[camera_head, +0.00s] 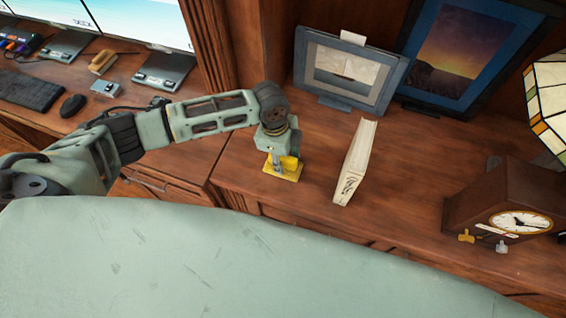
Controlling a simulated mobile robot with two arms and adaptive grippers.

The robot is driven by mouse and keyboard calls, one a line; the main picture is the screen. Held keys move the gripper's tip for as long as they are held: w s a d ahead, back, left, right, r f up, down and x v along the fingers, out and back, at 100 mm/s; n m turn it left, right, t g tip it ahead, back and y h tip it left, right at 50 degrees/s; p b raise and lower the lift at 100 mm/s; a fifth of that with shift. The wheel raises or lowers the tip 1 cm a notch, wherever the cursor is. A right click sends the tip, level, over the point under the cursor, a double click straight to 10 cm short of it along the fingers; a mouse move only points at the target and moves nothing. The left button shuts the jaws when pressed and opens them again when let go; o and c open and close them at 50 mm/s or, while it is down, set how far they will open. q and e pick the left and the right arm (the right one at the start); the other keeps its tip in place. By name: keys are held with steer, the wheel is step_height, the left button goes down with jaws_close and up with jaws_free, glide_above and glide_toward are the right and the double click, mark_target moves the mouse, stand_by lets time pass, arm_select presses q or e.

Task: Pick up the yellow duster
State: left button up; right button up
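The yellow duster (290,172) is on the wooden desktop, near its front left corner. It shows as a flat yellow base with a raised yellow part. My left gripper (279,163) reaches down onto it from above, with its fingers at the raised part and hiding some of it. The fingers are too small and overlapped to tell whether they are closed on the duster. My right gripper is not in view.
A thick white book (356,162) stands just right of the duster. Behind are a framed picture (346,70) and a larger dark frame (462,55). A wooden clock (507,205) and a stained-glass lamp (548,95) are at right. The desktop between book and clock is clear.

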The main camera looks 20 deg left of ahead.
arm_select(q)
jaws_close()
steer(key=shift+r, duration=0.1)
stand_by(0.3)
steer(key=shift+r, duration=0.1)
step_height(320, 180, up, 4)
steer(key=shift+w+r+b, duration=0.1)
steer(key=shift+w+b, duration=0.05)
steer(key=shift+b, duration=0.65)
steer(key=s+d+r+b, duration=0.1)
steer(key=s+d+r, duration=0.3)
steer(key=s+r, duration=0.5)
steer(key=a+r+n+t+y, duration=0.1)
steer(key=a+r+n, duration=0.8)
steer(key=n, duration=0.9)
steer(key=shift+w+a, duration=0.3)
steer(key=shift+a, duration=0.05)
